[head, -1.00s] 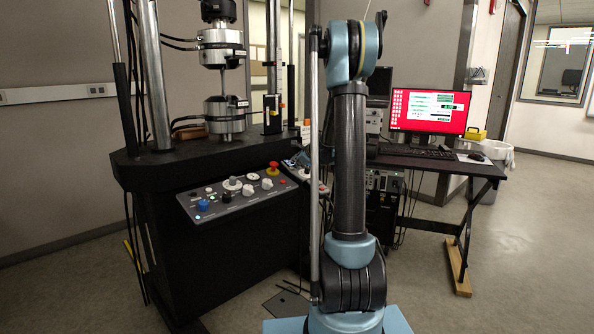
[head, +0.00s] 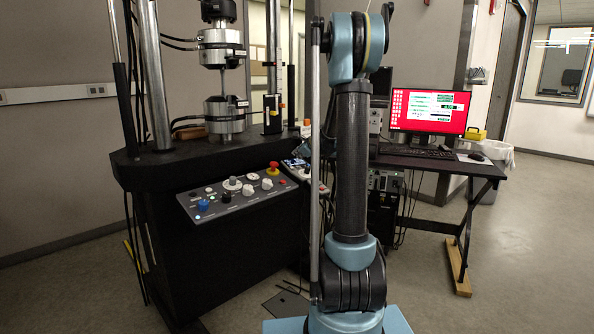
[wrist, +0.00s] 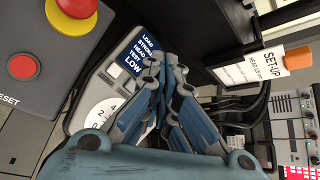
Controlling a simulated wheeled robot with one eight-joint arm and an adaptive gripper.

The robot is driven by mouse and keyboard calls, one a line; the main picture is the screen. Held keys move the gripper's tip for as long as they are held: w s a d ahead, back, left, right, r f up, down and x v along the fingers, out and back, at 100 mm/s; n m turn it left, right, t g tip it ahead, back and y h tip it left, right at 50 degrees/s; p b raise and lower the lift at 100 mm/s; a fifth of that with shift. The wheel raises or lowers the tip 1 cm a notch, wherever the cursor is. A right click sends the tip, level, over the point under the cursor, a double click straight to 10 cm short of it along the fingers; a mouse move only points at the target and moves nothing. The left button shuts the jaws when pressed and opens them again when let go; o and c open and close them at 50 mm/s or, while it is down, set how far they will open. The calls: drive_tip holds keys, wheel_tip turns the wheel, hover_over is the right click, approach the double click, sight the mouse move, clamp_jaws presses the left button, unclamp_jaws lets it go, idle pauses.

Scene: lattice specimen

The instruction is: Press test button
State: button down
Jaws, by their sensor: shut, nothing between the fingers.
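A grey control unit with a blue display (wrist: 138,55) reading "LOAD STROKE HEAD TEST LOW" lies below my gripper in the wrist view. Pale keys and a white dial (wrist: 103,115) show on it beside the display. I cannot make out which key is the test button; my fingers cover part of the unit. My gripper (wrist: 164,68) is shut and empty, its fingertips just right of the display. I cannot tell whether they touch the unit. In the head view, the unit (head: 292,164) shows partly, left of my arm, which hides much of that area.
A control panel (head: 238,197) with knobs and a red emergency button (head: 273,168) is left of the unit; the red button (wrist: 76,6) is close in the wrist view. A SET-UP label (wrist: 262,66) and cables are on the right. A desk with a monitor (head: 430,112) stands at right.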

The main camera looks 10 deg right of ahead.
drive_tip(key=shift+s+d+r, duration=0.1)
drive_tip(key=shift+s+r, duration=0.05)
drive_tip(key=shift+r, duration=0.5)
drive_tip(key=shift+s+d+r, duration=0.1)
drive_tip(key=shift+r, duration=0.5)
idle(1.0)
